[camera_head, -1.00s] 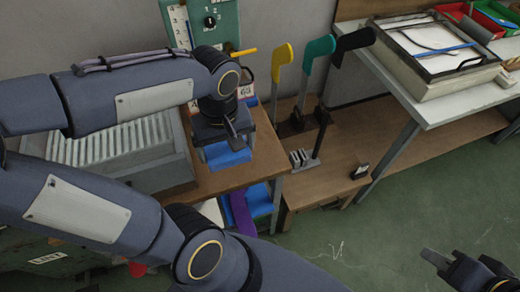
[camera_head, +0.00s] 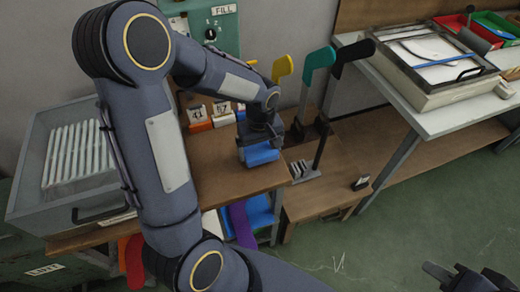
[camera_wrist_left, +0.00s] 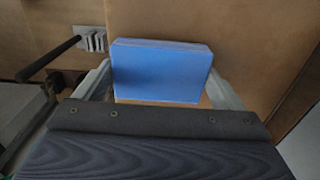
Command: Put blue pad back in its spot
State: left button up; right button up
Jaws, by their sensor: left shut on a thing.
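The blue pad (camera_head: 262,155) is a small flat block. My left gripper (camera_head: 262,143) is shut on it and holds it near the right end of the wooden bench (camera_head: 225,172). In the left wrist view the pad (camera_wrist_left: 160,72) sits between the two pale fingers, with brown wood behind it; I cannot tell whether it touches the wood. Numbered blocks, one marked 41 (camera_head: 197,113) and one marked 17 (camera_head: 222,112), stand at the back of the bench. My right gripper (camera_head: 440,272) is at the lower right, partly cut off, away from the pad.
Yellow (camera_head: 283,68), teal (camera_head: 319,60) and black (camera_head: 353,52) foot-shaped boards stand upright right of my left gripper, beside a low wooden shelf (camera_head: 325,190). A grey tray (camera_head: 25,190) with white bars is at left. A framed box (camera_head: 435,75) sits on the right table.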

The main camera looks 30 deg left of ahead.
pick_arm(q)
jog(key=shift+f, duration=0.5)
